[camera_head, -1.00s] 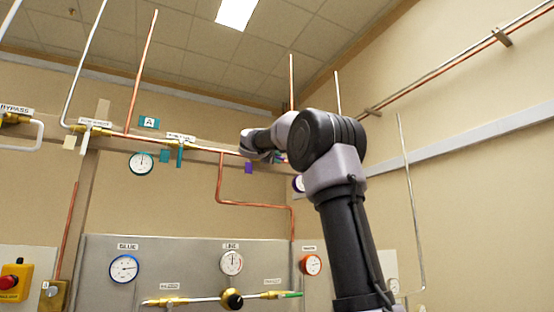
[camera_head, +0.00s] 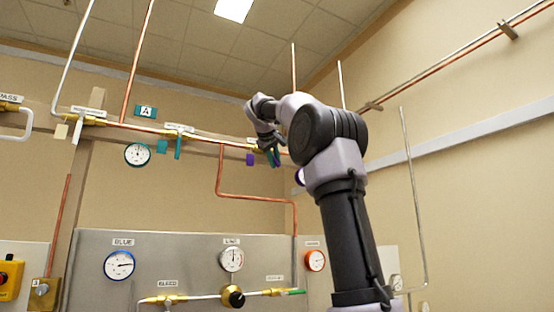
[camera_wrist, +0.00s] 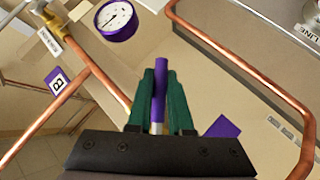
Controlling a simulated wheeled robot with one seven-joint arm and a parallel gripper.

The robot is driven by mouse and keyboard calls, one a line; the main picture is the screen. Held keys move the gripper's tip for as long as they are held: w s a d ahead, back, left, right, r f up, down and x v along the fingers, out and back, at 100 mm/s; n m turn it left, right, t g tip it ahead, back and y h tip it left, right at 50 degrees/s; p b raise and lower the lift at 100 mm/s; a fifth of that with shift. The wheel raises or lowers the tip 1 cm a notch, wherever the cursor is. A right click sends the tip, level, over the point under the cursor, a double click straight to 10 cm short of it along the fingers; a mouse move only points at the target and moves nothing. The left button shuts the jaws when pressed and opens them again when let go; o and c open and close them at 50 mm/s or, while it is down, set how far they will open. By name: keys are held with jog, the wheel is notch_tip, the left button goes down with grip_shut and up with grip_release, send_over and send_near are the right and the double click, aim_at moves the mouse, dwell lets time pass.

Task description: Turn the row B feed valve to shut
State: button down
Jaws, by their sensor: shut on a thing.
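In the wrist view, the green fingers of my gripper (camera_wrist: 160,90) are shut on a purple valve lever (camera_wrist: 160,66), whose end sticks out past the fingertips. A purple tag (camera_wrist: 222,127) hangs to its right. A purple sign marked B (camera_wrist: 57,81) and a purple-rimmed gauge (camera_wrist: 116,19) are on the left and at the top. In the head view my gripper (camera_head: 273,156) points down at the copper pipe, right of the purple tag (camera_head: 250,159). The valve body is mostly hidden, so I cannot tell the lever's angle to its pipe.
Left along the pipe are row A's sign (camera_head: 146,112), a teal lever (camera_head: 178,148) and a teal-rimmed gauge (camera_head: 137,155). A bent copper pipe (camera_head: 219,172) drops close to my gripper. Below stands a grey panel (camera_head: 180,258) with gauges and a brass valve (camera_head: 233,297).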

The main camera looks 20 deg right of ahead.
jog(key=shift+s+a+f+m+g+y, duration=0.1)
jog(key=shift+a+f+m+g+y, duration=0.15)
jog(key=shift+a+m+y, duration=0.6)
jog(key=shift+w+a+f+m+g+y, duration=0.15)
jog(key=shift+a+f+m+y, duration=0.25)
jog(key=shift+y, duration=0.8)
jog(key=shift+s+a+f+m+g+y, duration=0.15)
jog(key=shift+a+m+y, duration=0.3)
jog(key=shift+a+y, duration=0.5)
jog(key=shift+d, duration=0.1)
jog(key=c, duration=0.8)
grip_release()
jog(key=shift+c, duration=0.2)
